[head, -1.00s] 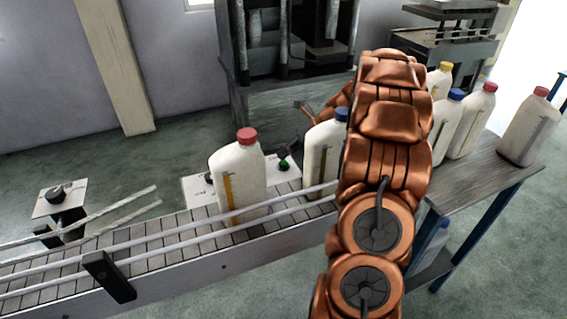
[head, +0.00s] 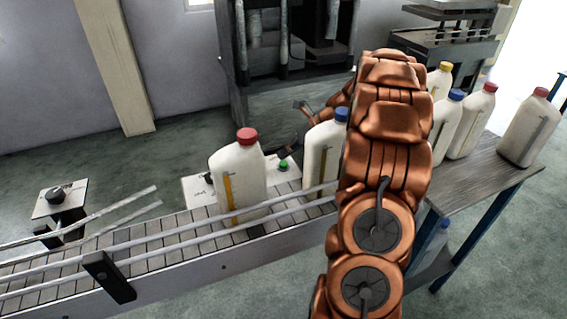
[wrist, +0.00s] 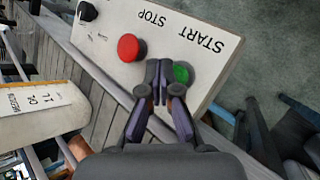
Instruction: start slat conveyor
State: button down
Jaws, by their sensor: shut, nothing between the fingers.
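The white control panel (wrist: 215,75) of the slat conveyor (head: 150,248) fills the upper wrist view. It bears a green button (wrist: 181,74) by the word START, a red button (wrist: 131,47) by STOP and a black knob (wrist: 88,11). My gripper (wrist: 159,68) is shut and empty, its fingertips over the panel right beside the green button, between it and the red one. I cannot tell whether they touch the panel. In the head view the green button (head: 283,165) shows behind the conveyor, and the red one is hidden by a bottle.
A red-capped bottle (head: 237,180) and a blue-capped bottle (head: 322,155) stand on the conveyor, between the head camera and the panel. Several more bottles stand on the table (head: 480,178) at right. Another knob box (head: 60,199) stands at left. Guide rails line the conveyor.

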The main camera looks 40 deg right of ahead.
jog(key=shift+f+p, duration=0.2)
jog(key=shift+p, duration=0.25)
jog(key=shift+f, duration=0.2)
